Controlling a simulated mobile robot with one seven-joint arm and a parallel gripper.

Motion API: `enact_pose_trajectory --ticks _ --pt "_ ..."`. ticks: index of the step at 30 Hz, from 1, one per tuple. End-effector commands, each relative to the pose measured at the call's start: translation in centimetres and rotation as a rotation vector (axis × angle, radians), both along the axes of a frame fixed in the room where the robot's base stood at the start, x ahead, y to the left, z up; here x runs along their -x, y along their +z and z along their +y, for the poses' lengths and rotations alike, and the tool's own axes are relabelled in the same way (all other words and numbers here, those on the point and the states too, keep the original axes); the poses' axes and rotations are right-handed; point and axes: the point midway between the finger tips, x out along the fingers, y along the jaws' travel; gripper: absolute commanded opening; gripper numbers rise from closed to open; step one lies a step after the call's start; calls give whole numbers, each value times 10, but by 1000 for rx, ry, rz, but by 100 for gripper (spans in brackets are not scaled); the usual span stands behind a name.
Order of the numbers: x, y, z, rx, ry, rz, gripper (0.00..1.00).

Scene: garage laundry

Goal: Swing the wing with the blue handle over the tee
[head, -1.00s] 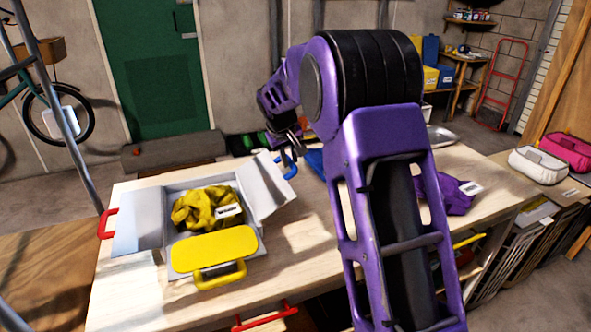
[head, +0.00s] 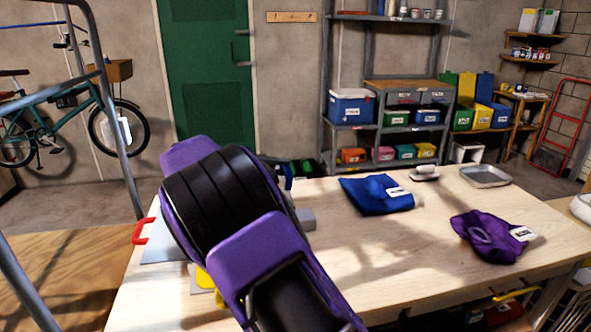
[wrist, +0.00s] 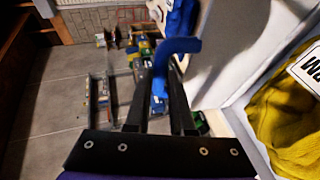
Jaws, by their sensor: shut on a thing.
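My gripper (wrist: 160,100) is shut on the blue handle (wrist: 178,46) in the wrist view; the handle runs between the two dark fingers. The white wing (wrist: 222,55) that carries it stands raised to the right of the fingers. The yellow tee (wrist: 290,125), with a white label, lies beyond the wing at the right edge. In the head view my purple arm hides the gripper, the tee and most of the folding board.
A blue folded garment (head: 375,195) and a purple one (head: 487,236) lie to the right on the wooden table (head: 385,255). A metal tray (head: 486,176) is at the back right. The table is clear between arm and garments. Shelves with bins stand behind.

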Motion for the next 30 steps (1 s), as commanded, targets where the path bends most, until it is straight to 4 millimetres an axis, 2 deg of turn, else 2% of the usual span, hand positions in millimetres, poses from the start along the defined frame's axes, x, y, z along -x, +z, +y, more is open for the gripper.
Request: enact_pose_trajectory --ticks 1,9,15,21,30 --pt "2 -1 9 50 3 -9 0" --pt "9 -8 44 280 1 -56 0" --pt "12 -15 62 276 0 -55 0" --pt "15 -23 73 357 0 -67 0" --pt "16 -28 77 399 -2 -71 0"
